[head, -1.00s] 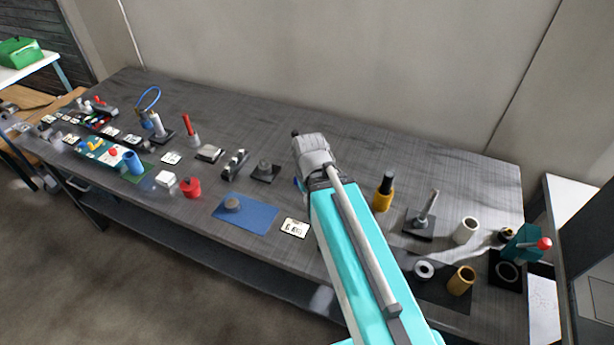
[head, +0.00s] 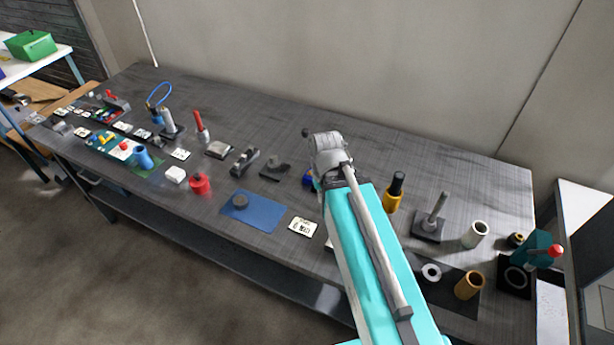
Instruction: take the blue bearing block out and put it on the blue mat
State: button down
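The blue mat (head: 268,216) lies flat near the front edge of the table, left of my arm. A small blue object (head: 308,178), possibly the blue bearing block, shows just left of my wrist. My arm hides part of it, so I cannot tell what it sits in. My wrist is above the table beside that blue object in the picture. The gripper fingers are hidden behind the wrist and arm, so their opening and any hold do not show.
A white label card (head: 303,227) lies right of the mat. A red pot (head: 199,183) stands to its left. Dark fixtures (head: 245,161) stand behind it. Right of my arm are a yellow-and-black bottle (head: 394,192) and a post on a base (head: 430,225). The table's back middle is clear.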

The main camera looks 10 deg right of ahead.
aim_at(308, 175)
dwell(0.3)
